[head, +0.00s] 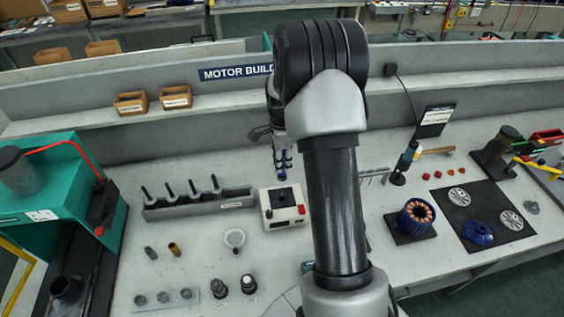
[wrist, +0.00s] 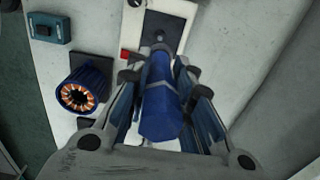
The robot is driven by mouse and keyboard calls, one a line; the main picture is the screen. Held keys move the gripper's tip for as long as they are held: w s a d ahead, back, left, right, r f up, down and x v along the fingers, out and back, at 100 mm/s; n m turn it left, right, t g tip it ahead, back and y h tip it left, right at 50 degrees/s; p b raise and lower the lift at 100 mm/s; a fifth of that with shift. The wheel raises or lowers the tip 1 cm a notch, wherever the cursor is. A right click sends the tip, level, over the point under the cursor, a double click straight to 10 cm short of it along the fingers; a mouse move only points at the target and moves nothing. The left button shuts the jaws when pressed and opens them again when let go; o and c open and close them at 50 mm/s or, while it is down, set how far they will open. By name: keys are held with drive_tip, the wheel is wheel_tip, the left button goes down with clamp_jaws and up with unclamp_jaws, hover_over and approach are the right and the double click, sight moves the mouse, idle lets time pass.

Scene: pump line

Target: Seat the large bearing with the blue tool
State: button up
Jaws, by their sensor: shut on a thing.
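My gripper (head: 283,160) is shut on the blue tool (wrist: 160,100), a blue cylinder held between both fingers in the wrist view. In the head view only a small blue end of the tool (head: 283,177) shows below the fingers. The tool is above the white box (head: 284,222) with a dark top and a red button. In the wrist view the tool's far end points at the dark plate of this box (wrist: 184,22). I cannot make out the large bearing for certain; whether the tool touches anything below is unclear.
A grey rack (head: 200,205) with several upright black-handled tools stands left of the box. A white ring (head: 235,239) and small metal parts lie in front of it. The blue stator (head: 416,218) stands right of my arm. A teal machine (head: 48,190) fills the left side.

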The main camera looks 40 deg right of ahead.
drive_tip(key=shift+r+p, duration=1.6)
drive_tip(key=shift+r, duration=0.95)
